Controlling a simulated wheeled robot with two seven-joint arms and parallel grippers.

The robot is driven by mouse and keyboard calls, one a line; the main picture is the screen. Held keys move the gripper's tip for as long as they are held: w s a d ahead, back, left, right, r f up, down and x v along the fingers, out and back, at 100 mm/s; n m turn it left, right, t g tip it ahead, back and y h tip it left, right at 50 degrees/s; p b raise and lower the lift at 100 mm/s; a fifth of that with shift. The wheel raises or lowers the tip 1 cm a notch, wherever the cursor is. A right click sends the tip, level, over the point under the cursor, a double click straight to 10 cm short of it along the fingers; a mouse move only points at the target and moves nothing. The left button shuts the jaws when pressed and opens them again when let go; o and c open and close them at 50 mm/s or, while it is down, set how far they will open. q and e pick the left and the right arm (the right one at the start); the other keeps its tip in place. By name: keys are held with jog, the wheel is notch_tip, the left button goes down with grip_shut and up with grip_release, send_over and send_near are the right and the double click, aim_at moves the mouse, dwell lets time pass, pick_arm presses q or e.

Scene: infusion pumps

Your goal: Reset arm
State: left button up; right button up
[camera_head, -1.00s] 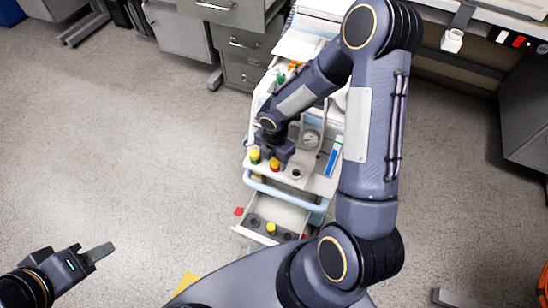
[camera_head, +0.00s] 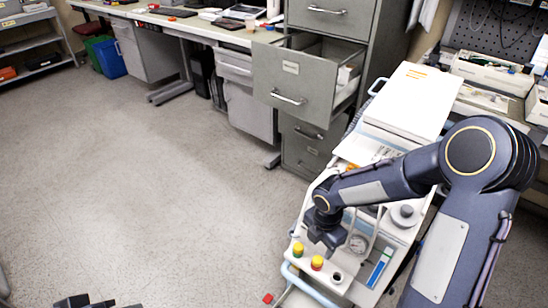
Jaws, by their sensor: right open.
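My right arm reaches in from the right over a white medical cart (camera_head: 408,233). My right gripper (camera_head: 328,249) points down, open and empty, just above the cart's front shelf. I cannot tell whether the fingers touch anything. Only a dark sliver of my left gripper (camera_head: 98,303) shows at the bottom left edge, so its jaws cannot be judged.
A round gauge (camera_head: 358,244) and a blue strip (camera_head: 378,268) are on the cart near the gripper. A grey cabinet with an open drawer (camera_head: 295,80) stands behind the cart. The floor (camera_head: 150,170) at left is clear.

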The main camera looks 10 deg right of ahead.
jog(key=s+r+m+t+y+p, duration=0.1)
jog(key=s+r+m+p, duration=0.2)
jog(key=s+r+m, duration=0.2)
jog(key=s+r+m+t+y+p, duration=0.1)
jog(key=s+r+m+p, duration=0.3)
jog(key=r+m, duration=0.7)
jog(key=s+a+r+m+t+y+p, duration=0.1)
jog(key=s+r+m+t+p, duration=0.2)
jog(key=s+r+m, duration=0.5)
notch_tip(320, 180, up, 6)
jog(key=shift+s+f+m+y+p, duration=0.2)
jog(key=shift+m+y+p, duration=0.2)
jog(key=shift+p, duration=0.15)
jog(key=shift+s, duration=0.1)
